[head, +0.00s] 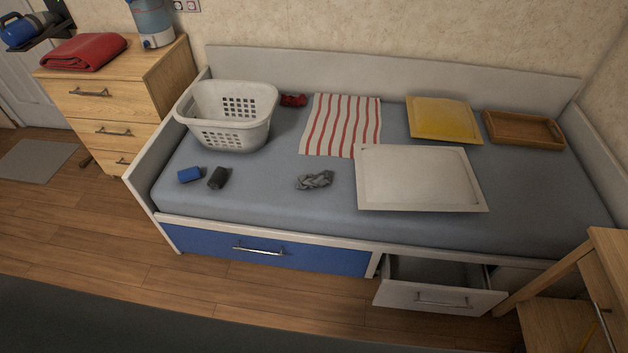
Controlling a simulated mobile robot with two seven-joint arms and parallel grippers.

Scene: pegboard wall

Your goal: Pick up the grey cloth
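The grey cloth (315,180) lies crumpled on the blue-grey mattress (270,206), near the middle of the bed. It is left of a large white square panel or cushion (418,178) and apart from it. Nothing lies on top of the cloth. Neither of my grippers shows in the head view.
A white laundry basket (228,133), blue roll (190,175) and dark roll (217,178) are left of the cloth. A striped cloth (341,126), yellow cushion (443,119) and wooden tray (523,130) lie behind. An open white drawer (440,296) juts from the bed's front right.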

